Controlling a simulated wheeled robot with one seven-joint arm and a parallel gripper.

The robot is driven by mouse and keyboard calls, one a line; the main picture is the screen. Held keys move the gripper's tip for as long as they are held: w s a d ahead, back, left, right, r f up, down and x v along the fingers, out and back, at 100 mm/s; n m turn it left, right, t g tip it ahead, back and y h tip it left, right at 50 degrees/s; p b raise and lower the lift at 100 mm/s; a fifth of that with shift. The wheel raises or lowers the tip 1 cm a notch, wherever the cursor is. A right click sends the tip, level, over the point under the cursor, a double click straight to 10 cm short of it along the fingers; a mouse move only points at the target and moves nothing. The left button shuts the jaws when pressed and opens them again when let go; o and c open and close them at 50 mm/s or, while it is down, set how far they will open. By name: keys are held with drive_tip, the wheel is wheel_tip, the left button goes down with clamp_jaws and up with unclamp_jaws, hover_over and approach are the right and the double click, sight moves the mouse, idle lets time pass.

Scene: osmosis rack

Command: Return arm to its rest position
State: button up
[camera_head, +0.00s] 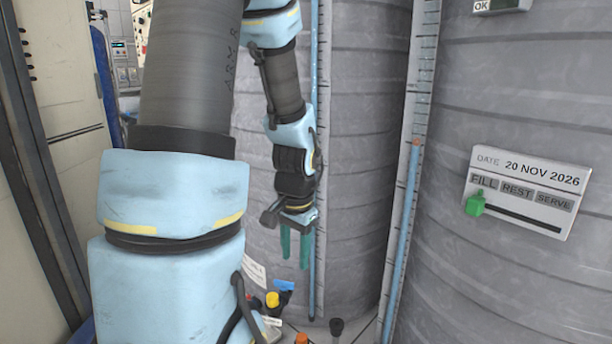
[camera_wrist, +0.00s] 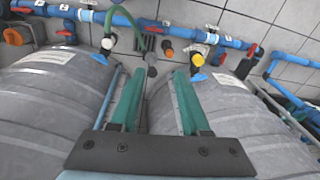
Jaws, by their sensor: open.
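My arm, light blue and dark grey, fills the left half of the head view and reaches down in front of the grey ribbed tanks. My gripper (camera_head: 295,262) hangs at its end with two green fingers pointing down. In the wrist view my gripper (camera_wrist: 155,85) shows its two green fingers spread wide apart. Nothing is between them. The fingers are in the air, above the floor-level piping and in front of a tank (camera_head: 365,150).
A second tank (camera_head: 510,90) stands at right, bearing a date sign (camera_head: 530,190) with a green marker (camera_head: 475,205) at FILL. Blue pipes (camera_wrist: 235,42) with coloured valves run along the tiled floor. A pale panel (camera_head: 65,110) stands at far left.

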drive_tip(key=s+a+r+n+p, duration=0.1)
drive_tip(key=s+a+r+n, duration=0.4)
drive_tip(key=n, duration=0.1)
wheel_tip(320, 180, up, 25)
drive_tip(key=p, duration=2.5)
drive_tip(key=shift+w+d+f+h, duration=0.2)
drive_tip(key=shift+w+d+h, duration=0.05)
drive_tip(key=shift+d+h, duration=0.05)
